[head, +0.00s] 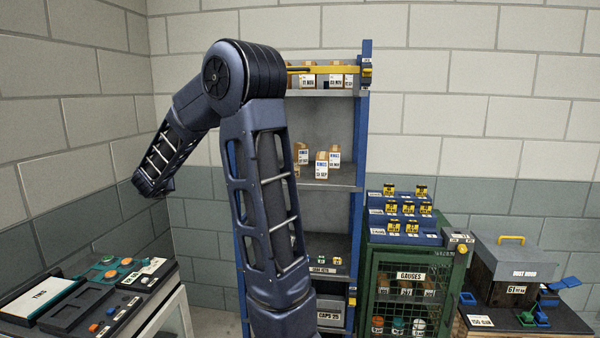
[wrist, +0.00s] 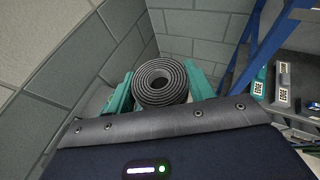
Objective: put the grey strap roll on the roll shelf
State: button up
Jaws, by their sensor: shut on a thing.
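The grey strap roll (wrist: 158,98) is a coiled ribbed band, seen end-on in the wrist view with a dark hole at its centre. My gripper (wrist: 160,82) is shut on it, with a teal finger on either side. In the head view, neither the roll nor the gripper shows; my arm bends down to the left. A blue-framed rack (head: 361,190) with several grey shelves stands behind my arm. Its side and shelf also show at the right of the wrist view (wrist: 302,57). I cannot tell which shelf is the roll shelf.
Small boxes stand on the rack's upper shelf and middle shelf (head: 345,180); a yellow bar (head: 325,69) crosses the top. A green gauges cabinet (head: 368,290) is right of the rack. A bench with trays (head: 90,290) is at left, and a dust hood (head: 510,265) at right.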

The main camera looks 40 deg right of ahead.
jog(key=s+d+r+m+g+h, duration=0.1)
jog(key=s+d+r, duration=0.1)
jog(key=d, duration=0.7)
jog(key=s+d+r+m+h, duration=0.2)
jog(key=d, duration=0.7)
jog(key=s+d+r+m+g+h, duration=0.1)
jog(key=s+d, duration=0.2)
jog(key=d, duration=0.6)
jog(key=w+d, duration=0.6)
jog(key=w, duration=0.1)
jog(key=w+d, duration=0.7)
jog(key=shift+d+r, duration=0.2)
jog(key=shift+d, duration=0.1)
jog(key=shift+f, duration=2.2)
notch_tip(320, 180, down, 2)
jog(key=shift+f, duration=0.1)
jog(key=shift+w+d+f, duration=0.1)
jog(key=shift+w+f, duration=0.05)
jog(key=shift+f, duration=0.2)
jog(key=o, duration=1.1)
jog(key=shift+o, duration=0.2)
